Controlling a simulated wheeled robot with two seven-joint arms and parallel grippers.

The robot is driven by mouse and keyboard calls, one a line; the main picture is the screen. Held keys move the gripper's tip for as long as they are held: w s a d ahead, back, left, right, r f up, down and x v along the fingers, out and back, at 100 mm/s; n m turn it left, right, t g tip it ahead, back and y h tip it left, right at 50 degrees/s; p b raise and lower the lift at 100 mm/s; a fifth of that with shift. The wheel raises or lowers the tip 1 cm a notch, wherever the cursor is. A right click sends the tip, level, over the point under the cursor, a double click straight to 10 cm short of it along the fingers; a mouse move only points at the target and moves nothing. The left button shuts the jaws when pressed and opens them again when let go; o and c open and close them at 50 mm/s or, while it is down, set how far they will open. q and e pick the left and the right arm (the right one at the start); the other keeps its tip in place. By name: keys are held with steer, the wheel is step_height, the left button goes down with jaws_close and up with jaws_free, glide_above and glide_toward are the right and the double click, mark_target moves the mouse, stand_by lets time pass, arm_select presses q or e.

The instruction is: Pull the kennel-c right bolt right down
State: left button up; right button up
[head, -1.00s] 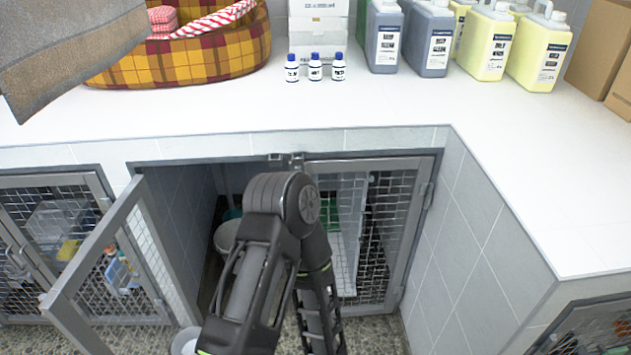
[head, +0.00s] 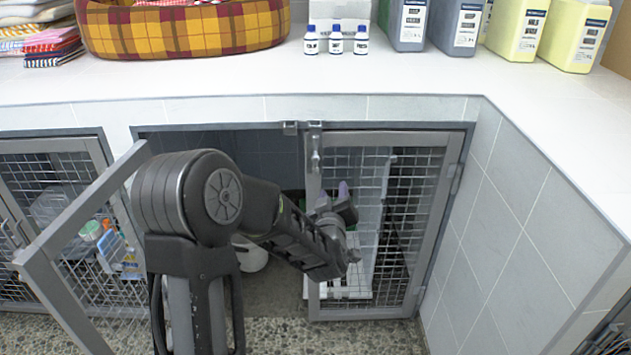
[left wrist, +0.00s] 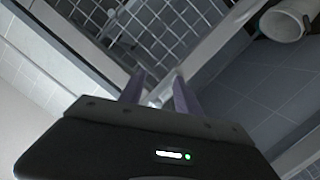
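The right door leaf (head: 445,240) of the middle kennel is a grey frame with wire mesh and stands shut. A small metal bolt (head: 316,158) stands upright near the top of its left stile, below a bracket on the top frame. My left gripper (head: 343,190) is in front of this leaf, below and right of the bolt, with only its purplish fingertips showing past the wrist. In the left wrist view the two fingers (left wrist: 157,92) are apart, with nothing seen held between them; a door bar and mesh show beyond. I cannot tell whether they touch it. My right gripper is out of view.
The left door leaf (head: 85,240) of the same kennel is swung open towards me, left of my arm. A pale bowl (head: 250,255) is inside the opening. The white counter (head: 330,85) overhangs above, with small bottles (head: 335,40). A tiled wall (head: 510,190) bounds the right.

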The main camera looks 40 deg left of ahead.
mark_target(316, 160)
arm_select(q)
steer(key=s+a+r+n+y, duration=0.1)
steer(key=a+r+n+y, duration=0.1)
steer(key=a+r, duration=0.2)
steer(key=shift+a+r+y, duration=0.2)
steer(key=shift+r+y, duration=0.2)
steer(key=shift+r, duration=0.1)
steer(key=shift+x, duration=3.85)
steer(key=shift+c, duration=0.2)
jaws_close()
